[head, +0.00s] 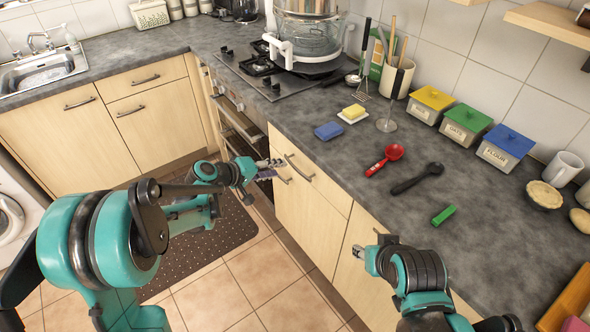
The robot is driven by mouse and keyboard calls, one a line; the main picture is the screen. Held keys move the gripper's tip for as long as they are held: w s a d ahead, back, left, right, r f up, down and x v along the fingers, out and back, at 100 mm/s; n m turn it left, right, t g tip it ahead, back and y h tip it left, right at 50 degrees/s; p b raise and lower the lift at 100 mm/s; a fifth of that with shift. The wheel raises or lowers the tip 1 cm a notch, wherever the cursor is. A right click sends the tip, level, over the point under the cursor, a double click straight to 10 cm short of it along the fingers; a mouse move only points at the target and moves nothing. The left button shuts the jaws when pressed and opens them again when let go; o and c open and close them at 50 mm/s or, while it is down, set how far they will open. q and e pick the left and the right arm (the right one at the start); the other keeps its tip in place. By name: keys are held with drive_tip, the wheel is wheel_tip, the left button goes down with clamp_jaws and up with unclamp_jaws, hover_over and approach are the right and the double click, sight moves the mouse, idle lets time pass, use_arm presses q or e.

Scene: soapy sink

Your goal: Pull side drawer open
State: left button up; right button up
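The side drawer (305,186) is in the light wood cabinet front below the right-hand counter, with a dark bar handle (298,167) near its top edge. The drawer front looks flush with the cabinet. My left gripper (268,170) is just left of this drawer front, in front of the oven's edge. Its two fingers look parted, with nothing seen between them, and point toward the handles. Whether a fingertip touches the front is unclear. My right gripper (366,257) is low by the cabinet front near the counter edge; its fingers are too small to read.
The oven (238,125) stands left of the drawer. Tiled floor and a dotted mat (200,255) lie open before it.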

use_arm(q)
drive_tip(key=w+d+f+n+h, duration=0.1)
drive_tip(key=w+f+h, duration=0.1)
drive_tip(key=w+f, duration=0.25)
drive_tip(key=n+t+h, duration=0.2)
drive_tip(key=t+h, duration=0.1)
approach(295, 169)
drive_tip(key=x, duration=0.3)
drive_tip(key=shift+g+h, duration=0.3)
drive_tip(key=b+x, duration=0.2)
drive_tip(key=x, duration=0.4)
drive_tip(key=shift+a+f, duration=0.1)
drive_tip(key=shift+w+d, duration=0.4)
drive_tip(key=shift+d, duration=0.15)
clamp_jaws()
